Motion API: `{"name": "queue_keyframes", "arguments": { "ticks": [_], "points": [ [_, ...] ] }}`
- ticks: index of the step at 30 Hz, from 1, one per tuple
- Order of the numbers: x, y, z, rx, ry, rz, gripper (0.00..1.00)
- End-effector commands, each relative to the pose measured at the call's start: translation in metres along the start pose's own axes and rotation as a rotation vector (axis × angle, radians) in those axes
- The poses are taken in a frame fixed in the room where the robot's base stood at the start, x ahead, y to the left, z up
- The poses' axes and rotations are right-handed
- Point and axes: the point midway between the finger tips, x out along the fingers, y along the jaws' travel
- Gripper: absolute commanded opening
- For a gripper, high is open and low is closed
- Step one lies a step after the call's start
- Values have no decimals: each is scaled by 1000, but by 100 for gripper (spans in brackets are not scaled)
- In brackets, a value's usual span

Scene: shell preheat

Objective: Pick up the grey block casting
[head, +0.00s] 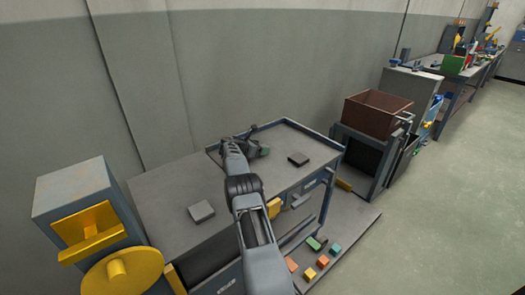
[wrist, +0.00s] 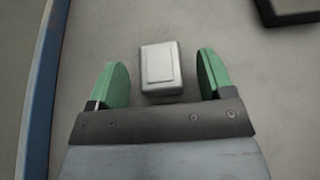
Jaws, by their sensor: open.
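A light grey rectangular block casting (wrist: 161,66) lies on the grey bench top, between my two green fingertips in the wrist view. My gripper (wrist: 162,75) is open, with a gap between the block and each finger; the right gap is wider. In the head view my gripper (head: 258,149) is low over the far part of the bench top, and I cannot make out the block there, where my gripper and arm block the view.
A grey block (head: 201,211) lies nearer left. The bench top (head: 165,200) has a blue raised edge. A brown open bin (head: 377,113) stands right.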

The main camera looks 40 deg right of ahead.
Motion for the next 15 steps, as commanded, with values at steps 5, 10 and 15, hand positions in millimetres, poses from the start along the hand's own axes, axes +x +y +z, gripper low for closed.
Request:
{"name": "queue_keyframes", "arguments": {
  "ticks": [5, 10, 15],
  "points": [
    [0, 0, 0, 0, 0, 0, 61],
    [0, 0, 0, 0, 0, 0, 45],
    [0, 0, 0, 1, 0, 0, 28]
  ]
}}
